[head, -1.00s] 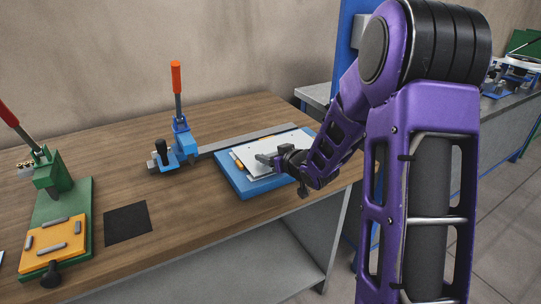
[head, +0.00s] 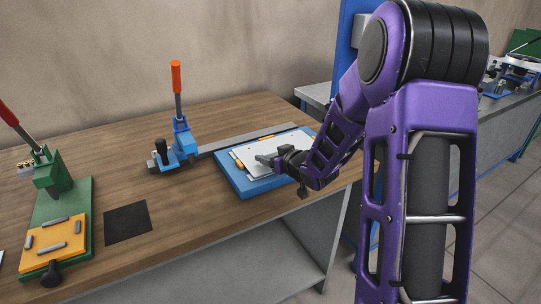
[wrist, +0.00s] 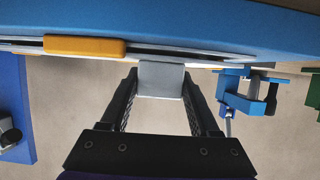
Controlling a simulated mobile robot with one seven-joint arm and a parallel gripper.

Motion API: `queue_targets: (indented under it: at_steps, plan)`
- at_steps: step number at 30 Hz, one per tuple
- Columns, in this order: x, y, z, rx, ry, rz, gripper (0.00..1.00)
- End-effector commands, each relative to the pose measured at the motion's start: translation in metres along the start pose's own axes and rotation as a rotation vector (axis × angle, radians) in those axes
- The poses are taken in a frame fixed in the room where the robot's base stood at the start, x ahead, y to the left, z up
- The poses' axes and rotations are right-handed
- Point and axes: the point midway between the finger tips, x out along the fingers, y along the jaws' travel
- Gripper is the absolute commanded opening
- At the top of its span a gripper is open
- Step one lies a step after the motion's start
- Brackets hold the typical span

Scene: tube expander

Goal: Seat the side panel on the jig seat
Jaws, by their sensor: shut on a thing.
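The side panel (head: 256,154), a thin pale plate, lies flat over a blue base (head: 263,187) with orange blocks (head: 239,164) at its edges. I take this base as the jig seat. My gripper (head: 268,158) reaches in from the right at the panel's near side. In the wrist view my gripper (wrist: 160,80) is shut on a grey tab (wrist: 161,79) below the base's edge, beside an orange block (wrist: 85,46). The tab seems to be part of the panel. My gripper hides part of the panel, and I cannot tell whether the panel rests fully on the base.
A blue toggle clamp (head: 178,148) with a red handle stands left of the base, by a long grey rail (head: 250,138). A green press (head: 65,210) with an orange plate (head: 55,240) and a black mat (head: 127,223) are further left. Bare wood lies between.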

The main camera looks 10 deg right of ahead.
Motion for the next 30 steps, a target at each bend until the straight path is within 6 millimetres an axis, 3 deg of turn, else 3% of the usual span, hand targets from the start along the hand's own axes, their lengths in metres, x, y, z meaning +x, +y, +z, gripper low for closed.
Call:
queue_targets:
  at_steps: [29,30]
  plan:
    - [0.0019,-0.0004,0.0047,-0.001,0.000,0.000,0.00]
    - [0.0019,-0.0003,0.0047,-0.001,0.000,0.000,0.68]
